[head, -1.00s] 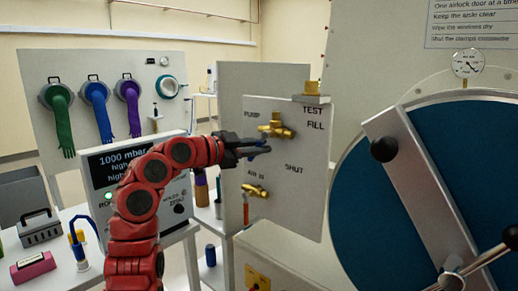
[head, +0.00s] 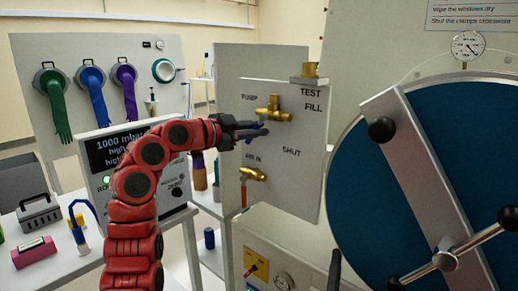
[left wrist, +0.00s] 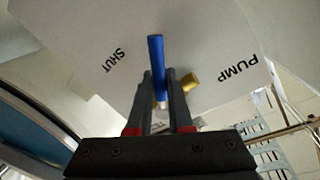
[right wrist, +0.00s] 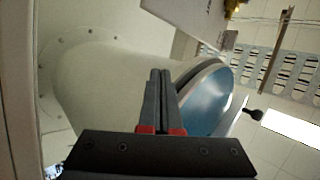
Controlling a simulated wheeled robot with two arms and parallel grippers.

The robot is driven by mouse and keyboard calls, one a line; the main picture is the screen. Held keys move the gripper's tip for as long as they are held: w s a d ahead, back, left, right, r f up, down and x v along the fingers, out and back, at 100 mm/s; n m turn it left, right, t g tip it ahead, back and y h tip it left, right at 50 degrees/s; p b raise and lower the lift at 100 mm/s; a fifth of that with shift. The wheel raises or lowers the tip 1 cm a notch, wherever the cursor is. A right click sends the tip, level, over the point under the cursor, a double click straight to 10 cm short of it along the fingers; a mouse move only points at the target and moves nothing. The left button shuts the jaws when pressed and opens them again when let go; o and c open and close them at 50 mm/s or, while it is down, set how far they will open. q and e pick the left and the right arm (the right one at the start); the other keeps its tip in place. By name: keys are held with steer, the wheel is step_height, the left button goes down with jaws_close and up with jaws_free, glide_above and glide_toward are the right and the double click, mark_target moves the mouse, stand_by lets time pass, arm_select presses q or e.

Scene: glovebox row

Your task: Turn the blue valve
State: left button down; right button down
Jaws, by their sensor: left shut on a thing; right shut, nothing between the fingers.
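The blue valve is a brass fitting (head: 273,113) with a blue lever, high on the white panel (head: 300,185) marked PUMP, TEST, FILL and SHUT. My left gripper (head: 262,131) is at the lever, just below the brass body, and mostly covers it in the head view. In the left wrist view, the blue lever (left wrist: 156,55) stands between the fingers (left wrist: 160,78), shut on it, with brass (left wrist: 189,82) to the right. My right gripper (right wrist: 160,75) is shut and empty, away from the valve; its wrist view shows the round blue window (right wrist: 208,98).
A second brass valve (head: 252,174) with a red-orange handle sits below, at AIR IN. The round blue door (head: 375,215) with its clamp bar and spoked handle (head: 445,261) fills the right. A grey readout box (head: 100,180) stands behind my left arm.

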steer(key=w+a+r+m+g+y, duration=0.1)
steer(key=w+a+r+m+y, duration=0.1)
steer(key=a+r+y, duration=0.45)
steer(key=w+a+r+m+g+y, duration=0.2)
steer(key=w+a+r+y, duration=0.1)
steer(key=a+r+y, duration=0.4)
steer(key=w+a+r+h, duration=0.1)
steer(key=w+a+r, duration=0.4)
steer(key=w+r, duration=0.3)
steer(key=shift+w, duration=0.45)
steer(key=shift+h, duration=0.25)
